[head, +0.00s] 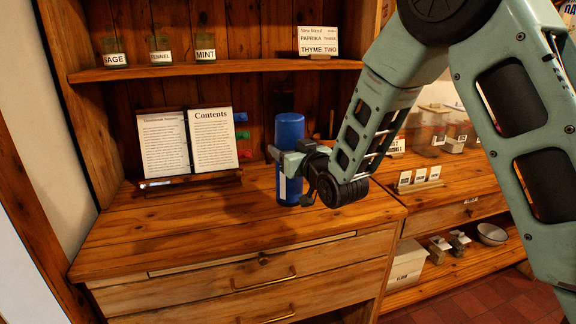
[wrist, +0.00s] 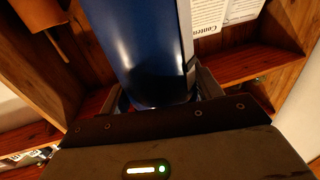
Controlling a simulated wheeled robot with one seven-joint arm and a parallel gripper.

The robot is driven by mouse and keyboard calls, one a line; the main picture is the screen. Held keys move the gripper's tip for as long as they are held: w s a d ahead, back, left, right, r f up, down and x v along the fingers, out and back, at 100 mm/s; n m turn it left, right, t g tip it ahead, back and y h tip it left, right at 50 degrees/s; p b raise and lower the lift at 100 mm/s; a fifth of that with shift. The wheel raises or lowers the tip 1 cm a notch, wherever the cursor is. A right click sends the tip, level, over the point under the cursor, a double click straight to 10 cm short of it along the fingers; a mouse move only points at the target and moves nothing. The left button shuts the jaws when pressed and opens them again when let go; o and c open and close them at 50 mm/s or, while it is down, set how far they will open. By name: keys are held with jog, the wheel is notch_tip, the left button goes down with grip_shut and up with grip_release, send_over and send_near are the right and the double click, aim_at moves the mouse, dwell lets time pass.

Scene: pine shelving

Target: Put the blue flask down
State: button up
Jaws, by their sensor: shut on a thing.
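The blue flask (head: 290,134) is a tall blue cylinder with a white strip. Whether the flask's base touches the counter I cannot tell for sure. In the wrist view the flask (wrist: 142,50) fills the space between the fingers, and its far end is cut off by the frame's top edge.
An open book (head: 188,142) on a stand is at the counter's left back. Jars labelled SAGE (head: 113,54), FENNEL and MINT stand on the shelf above. A card sign (head: 318,41) stands there too. Small cards (head: 420,176) stand on the lower counter at right. The counter's front left is clear.

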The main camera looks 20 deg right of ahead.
jog(key=shift+f, duration=2)
jog(key=o, duration=1.8)
jog(key=shift+c, duration=0.2)
jog(key=s+d+p, duration=0.2)
jog(key=s+p, duration=0.2)
jog(key=s, duration=0.7)
jog(key=shift+s+d+p, duration=0.15)
jog(key=shift+s+p, duration=0.2)
jog(key=shift+s, duration=0.05)
